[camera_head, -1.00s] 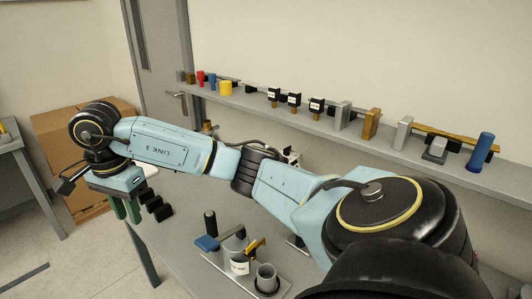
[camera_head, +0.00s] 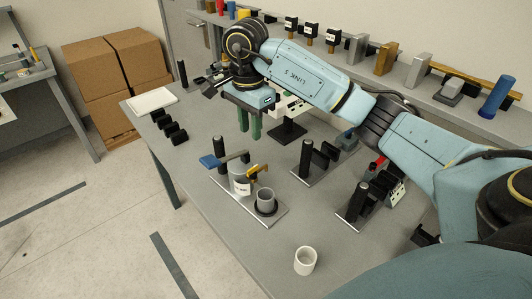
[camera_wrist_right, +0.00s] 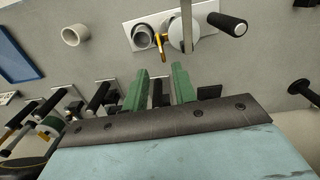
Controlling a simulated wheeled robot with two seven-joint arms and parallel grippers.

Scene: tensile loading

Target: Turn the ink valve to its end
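The ink valve looks to be the yellow lever (camera_head: 262,170) on the side of a small white labelled container (camera_head: 241,185). The container stands on a metal plate, with a blue-ended lever (camera_head: 210,161) at its top. A grey cup (camera_head: 266,197) sits in a black holder beside it. My right gripper (camera_head: 250,124) points down behind this station, apart from it, its green fingers spread with nothing between them. In the right wrist view, the valve (camera_wrist_right: 160,42) shows beyond the open fingertips (camera_wrist_right: 158,70). My left gripper is not in view.
A white cup (camera_head: 305,261) stands at the table's front. Two other stations with black posts (camera_head: 306,157) stand to the right. Black blocks (camera_head: 174,132) and a white pad (camera_head: 152,101) lie at the left. The shelf (camera_head: 425,92) runs behind. Bare table lies around the white cup.

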